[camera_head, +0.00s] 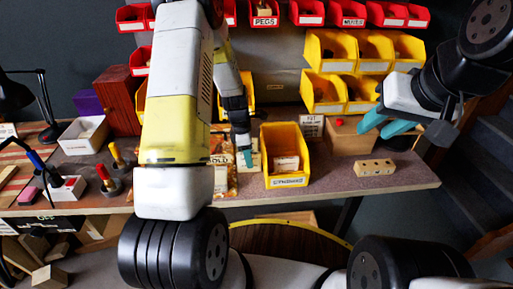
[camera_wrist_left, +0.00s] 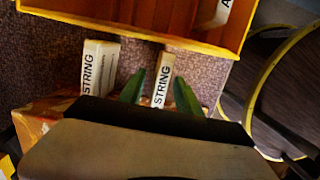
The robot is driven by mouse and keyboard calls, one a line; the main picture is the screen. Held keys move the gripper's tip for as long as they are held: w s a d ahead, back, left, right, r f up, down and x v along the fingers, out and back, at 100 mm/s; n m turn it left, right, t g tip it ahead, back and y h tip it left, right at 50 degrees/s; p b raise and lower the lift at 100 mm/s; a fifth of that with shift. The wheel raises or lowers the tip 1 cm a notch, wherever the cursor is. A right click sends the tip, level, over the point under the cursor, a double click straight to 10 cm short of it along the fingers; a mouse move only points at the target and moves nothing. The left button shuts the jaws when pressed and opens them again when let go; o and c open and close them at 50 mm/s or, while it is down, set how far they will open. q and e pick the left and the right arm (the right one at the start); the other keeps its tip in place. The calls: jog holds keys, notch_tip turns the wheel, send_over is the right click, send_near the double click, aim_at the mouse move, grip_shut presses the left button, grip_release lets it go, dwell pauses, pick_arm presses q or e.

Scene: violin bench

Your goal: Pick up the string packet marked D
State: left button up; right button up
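In the head view my left gripper (camera_head: 245,157) points down just left of the yellow bin labelled for strings (camera_head: 286,183). In the left wrist view its two green fingers (camera_wrist_left: 160,93) are apart, on either side of a narrow white packet marked STRING (camera_wrist_left: 164,75). Small gaps show between fingers and packet. A wider white STRING packet (camera_wrist_left: 100,65) stands to its left. Neither packet's letter is readable. A packet (camera_wrist_left: 214,13) with a partly visible letter, apparently A, lies in the yellow bin. My right gripper (camera_head: 385,123) is open and empty at the right.
The yellow bin's wall (camera_wrist_left: 130,32) is close to the packets. A wooden block with holes (camera_head: 374,167) and a wooden box (camera_head: 349,138) are at the right. A white tray (camera_head: 83,135) and tools stand at the left. Yellow and red bins hang behind.

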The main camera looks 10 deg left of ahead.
pick_arm(q)
grip_shut()
jog(key=shift+r, duration=0.15)
